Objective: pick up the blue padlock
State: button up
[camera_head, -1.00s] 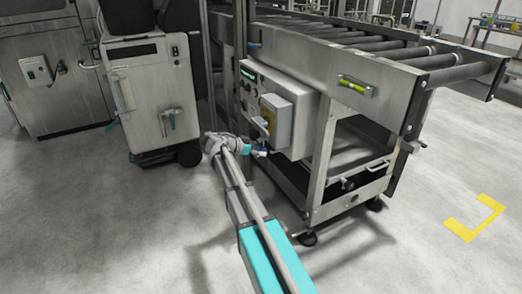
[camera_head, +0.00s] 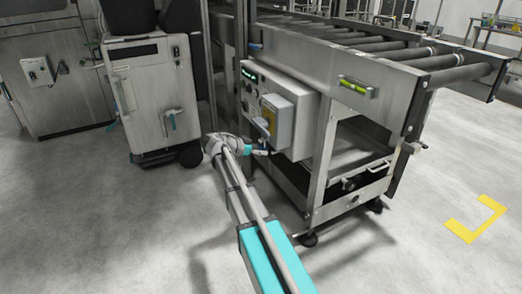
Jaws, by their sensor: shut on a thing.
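My arm reaches forward from the bottom middle to the front of the grey control panel under the roller conveyor. My gripper (camera_head: 258,151) is at its far end, small in the picture, just below and left of the grey and yellow switch box. It is shut on the blue padlock (camera_head: 264,149), which shows only as a small dark blue patch by the fingertips. The padlock's shackle and the exact finger contact are too small to make out.
The switch box (camera_head: 277,121) sticks out from the control panel (camera_head: 301,104) close above my gripper. The roller conveyor frame (camera_head: 325,150) stands to the right, a grey cabinet (camera_head: 150,95) to the left. Open floor lies in front, with a yellow corner mark (camera_head: 476,219) at right.

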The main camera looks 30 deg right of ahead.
jog(key=shift+r, duration=0.1)
jog(key=shift+r+p, duration=0.85)
jog(key=shift+p, duration=0.1)
jog(key=a, duration=1.8)
jog(key=shift+s+f, duration=0.2)
jog(key=shift+s, duration=0.1)
notch_tip(320, 180, up, 8)
jog(key=p, duration=0.7)
jog(key=shift+p, duration=0.35)
jog(key=shift+s, duration=0.15)
